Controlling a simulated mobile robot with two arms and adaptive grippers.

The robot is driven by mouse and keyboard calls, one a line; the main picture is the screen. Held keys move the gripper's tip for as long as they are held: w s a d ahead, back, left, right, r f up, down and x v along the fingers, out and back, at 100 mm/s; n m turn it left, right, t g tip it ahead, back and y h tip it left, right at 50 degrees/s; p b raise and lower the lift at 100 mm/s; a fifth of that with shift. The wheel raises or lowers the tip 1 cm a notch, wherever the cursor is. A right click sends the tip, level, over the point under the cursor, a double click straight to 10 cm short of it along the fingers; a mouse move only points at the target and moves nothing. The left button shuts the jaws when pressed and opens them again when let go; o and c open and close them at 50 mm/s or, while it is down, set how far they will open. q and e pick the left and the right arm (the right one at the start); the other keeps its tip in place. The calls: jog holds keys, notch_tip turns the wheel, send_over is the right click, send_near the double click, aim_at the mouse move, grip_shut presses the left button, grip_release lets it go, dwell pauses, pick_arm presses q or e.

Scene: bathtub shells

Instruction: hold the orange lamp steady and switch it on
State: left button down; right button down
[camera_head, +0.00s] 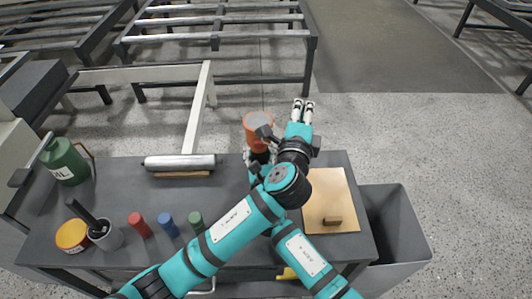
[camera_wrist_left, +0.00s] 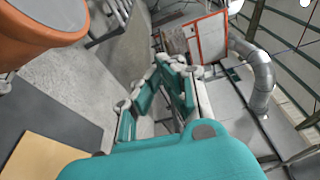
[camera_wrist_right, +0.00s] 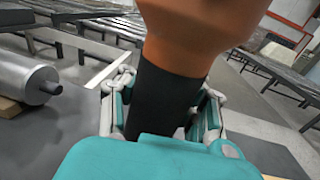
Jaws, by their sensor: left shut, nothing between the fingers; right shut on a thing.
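The orange lamp (camera_head: 257,121) is near the back edge of the workbench, with its orange head above a black handle. My right gripper (camera_head: 257,160) is shut around the black handle (camera_wrist_right: 160,100); the orange head (camera_wrist_right: 200,30) rises above the fingers in the right wrist view. A dark part shows against the head in the head view. My left gripper (camera_head: 303,106) is shut and empty, just right of the lamp and apart from it. The lamp's head fills the upper left corner of the left wrist view (camera_wrist_left: 35,35), with a greyish face. I cannot tell whether it is lit.
The bench (camera_head: 230,170) holds a metal cylinder (camera_head: 180,162), a green can (camera_head: 65,162), several small coloured cylinders and a wooden board (camera_head: 330,205). A grey bin (camera_head: 405,230) stands at right. My arms cross over the bench's middle.

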pick_arm(q)
jog(key=s+a+f+n+y, duration=0.2)
jog(key=s+f, duration=0.1)
jog(key=s, duration=0.5)
jog(key=n+g+y, duration=0.2)
jog(key=n+y, duration=0.1)
jog(key=y, duration=0.1)
send_near(259, 144)
jog(key=s+d, duration=0.1)
jog(key=s, duration=0.2)
jog(key=shift+w+f, duration=0.15)
jog(key=shift+f, duration=0.1)
jog(key=shift+d, duration=0.1)
jog(key=x, duration=1)
jog(key=shift+d+f, duration=0.1)
jog(key=shift+f, duration=0.05)
